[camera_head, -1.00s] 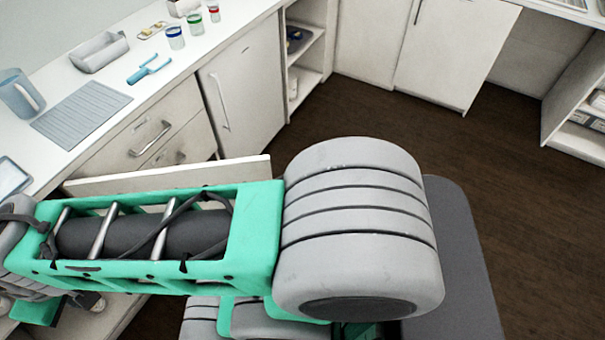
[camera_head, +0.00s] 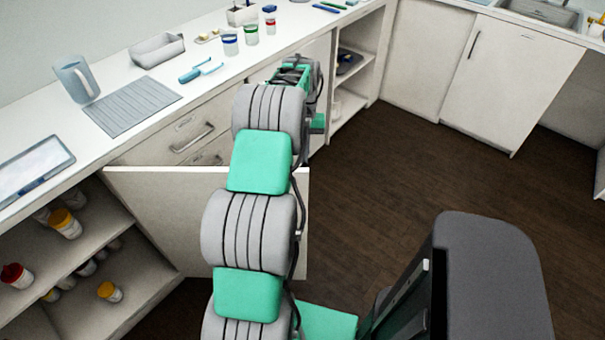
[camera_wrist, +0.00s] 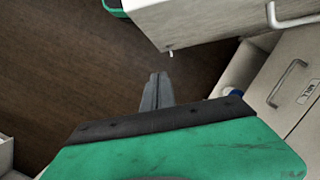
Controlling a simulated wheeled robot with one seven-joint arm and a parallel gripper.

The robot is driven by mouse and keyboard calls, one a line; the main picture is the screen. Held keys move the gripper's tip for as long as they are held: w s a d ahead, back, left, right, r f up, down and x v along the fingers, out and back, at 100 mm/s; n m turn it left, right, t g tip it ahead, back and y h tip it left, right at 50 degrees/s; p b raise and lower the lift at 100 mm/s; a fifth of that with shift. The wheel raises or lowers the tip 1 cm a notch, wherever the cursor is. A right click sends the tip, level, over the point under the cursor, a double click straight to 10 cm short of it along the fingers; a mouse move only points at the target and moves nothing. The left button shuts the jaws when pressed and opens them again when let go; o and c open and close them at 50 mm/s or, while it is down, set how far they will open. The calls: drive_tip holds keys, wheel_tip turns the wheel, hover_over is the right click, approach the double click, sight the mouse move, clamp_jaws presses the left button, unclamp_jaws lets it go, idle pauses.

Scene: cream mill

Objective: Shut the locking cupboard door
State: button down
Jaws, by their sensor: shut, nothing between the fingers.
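The locking cupboard door (camera_head: 150,210) is a pale panel standing wide open, jutting out from the counter front in the head view. My arm crosses in front of its right part and hides some of it. The open cupboard (camera_head: 105,250) at the left holds several bottles on its shelves. My gripper is beyond the door, near the counter front; its fingers are hidden in the head view. In the wrist view my gripper (camera_wrist: 159,77) is shut and empty, pointing over the dark floor. A pale panel with a handle (camera_wrist: 205,20) is ahead of it; I cannot tell whether it is the door.
Drawers (camera_head: 190,135) lie behind the door under the white counter (camera_head: 110,135). The counter holds a mug (camera_head: 77,80), a grey mat (camera_head: 132,105) and several small items. An open shelf unit (camera_head: 350,95) stands farther back. The dark floor (camera_head: 400,190) at the right is clear.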

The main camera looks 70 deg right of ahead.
sight(304, 189)
drive_tip(key=a+f, duration=0.2)
drive_tip(key=f, duration=0.1)
drive_tip(key=s+a+f+p, duration=0.1)
drive_tip(key=a+f, duration=0.1)
drive_tip(key=a+f+p, duration=0.1)
drive_tip(key=a+f, duration=0.1)
drive_tip(key=f, duration=0.1)
drive_tip(key=shift+s+f, duration=0.25)
drive_tip(key=shift+f, duration=0.05)
